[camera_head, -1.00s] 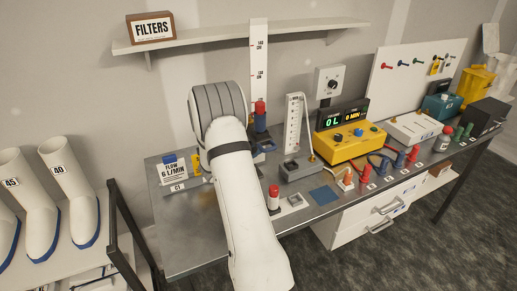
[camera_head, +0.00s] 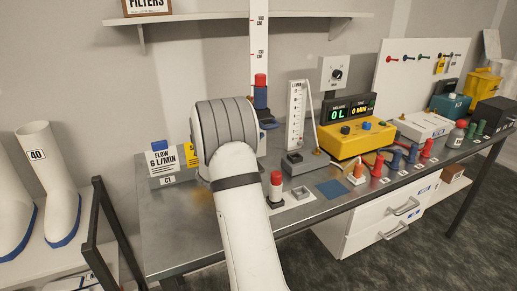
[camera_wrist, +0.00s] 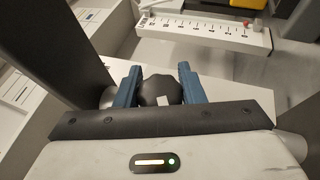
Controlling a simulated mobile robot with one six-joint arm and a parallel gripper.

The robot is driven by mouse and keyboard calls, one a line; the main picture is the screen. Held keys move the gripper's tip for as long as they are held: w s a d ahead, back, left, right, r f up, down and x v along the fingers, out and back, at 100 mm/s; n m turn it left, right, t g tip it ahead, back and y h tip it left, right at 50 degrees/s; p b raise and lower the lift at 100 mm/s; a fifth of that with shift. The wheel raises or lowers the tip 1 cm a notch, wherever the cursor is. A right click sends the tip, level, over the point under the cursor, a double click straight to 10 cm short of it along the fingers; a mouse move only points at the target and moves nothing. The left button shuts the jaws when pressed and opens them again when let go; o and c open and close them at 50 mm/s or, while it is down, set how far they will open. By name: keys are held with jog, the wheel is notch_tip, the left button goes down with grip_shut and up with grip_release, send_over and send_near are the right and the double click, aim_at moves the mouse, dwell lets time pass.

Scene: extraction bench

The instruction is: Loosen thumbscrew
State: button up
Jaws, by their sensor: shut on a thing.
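A dark faceted knob (camera_wrist: 158,92), which looks like the thumbscrew, sits between the two blue fingers of my gripper (camera_wrist: 160,70) in the wrist view. The fingers are closed against its sides, and a small pale patch shows on its face. In the head view my white arm hides the gripper and the knob. A red-topped blue piece (camera_head: 261,94) stands in front of the tall white height scale (camera_head: 259,45), just behind my arm.
A thick dark post (camera_wrist: 62,45) stands close at left in the wrist view. The flowmeter (camera_head: 296,115) and yellow meter box (camera_head: 351,140) stand to the right on the metal bench (camera_head: 190,230). A red-capped white cylinder (camera_head: 276,187) stands just right of my arm.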

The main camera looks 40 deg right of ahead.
jog(key=shift+a+f+n+t+h+b, duration=0.15)
jog(key=shift+f+n+t+h+b, duration=0.45)
jog(key=shift+b, duration=1.55)
jog(key=shift+r+n+h+b, duration=0.4)
jog(key=shift+h+b, duration=0.2)
jog(key=shift+b, duration=0.15)
jog(key=shift+r+t, duration=0.15)
jog(key=shift+t, duration=0.35)
jog(key=o, duration=0.8)
jog(key=shift+w, duration=0.1)
jog(key=shift+o, duration=0.9)
jog(key=shift+r, duration=0.15)
